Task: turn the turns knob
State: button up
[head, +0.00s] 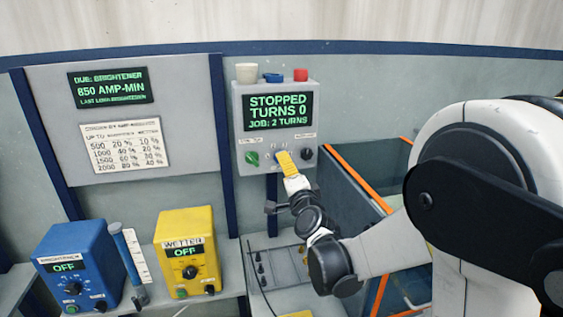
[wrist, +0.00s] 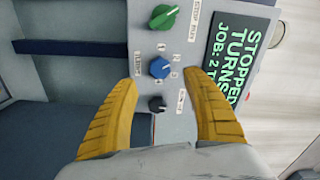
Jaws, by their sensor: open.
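The grey control box (head: 240,125) hangs on the wall; its screen (head: 277,112) reads STOPPED, TURNS 0, JOB: 2 TURNS. In the wrist view the turns knob, a blue one (wrist: 160,67), sits mid-panel among small marks; its pointer direction is hard to read. In the head view my gripper mostly hides it. My gripper (head: 284,160) has yellow fingers and is at the lower panel. In the wrist view my gripper (wrist: 163,83) is open and empty, one fingertip on each side, with the blue knob just past the tip line. I see no contact.
A green knob (wrist: 164,16) and a black knob (wrist: 157,104) flank the blue one; the black knob lies between my fingers in the picture. White, blue and red items stand on the box top. Blue (head: 75,262) and yellow (head: 187,250) pump units stand at lower left.

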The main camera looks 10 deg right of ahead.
jog(key=s, duration=0.4)
jog(key=shift+s, duration=0.1)
jog(key=s+a+f+n+g+y+b, duration=0.1)
jog(key=s+a+f+n+g, duration=0.15)
jog(key=s+n, duration=0.3)
jog(key=s+a+f+n+g+y+b, duration=0.1)
jog(key=s+a+n+g+y, duration=0.1)
jog(key=s+n+g, duration=0.3)
jog(key=s+d+f+n+g+h+b, duration=0.1)
jog(key=s+f, duration=0.3)
jog(key=s, duration=0.6)
jog(key=s+d+f+n+g+h+b, duration=0.1)
jog(key=s+d+f+n+g+h, duration=0.1)
jog(key=s+f, duration=0.3)
jog(key=s+d+n, duration=0.1)
jog(key=s, duration=0.3)
jog(key=shift+s+d, duration=0.4)
jog(key=shift+n, duration=0.25)
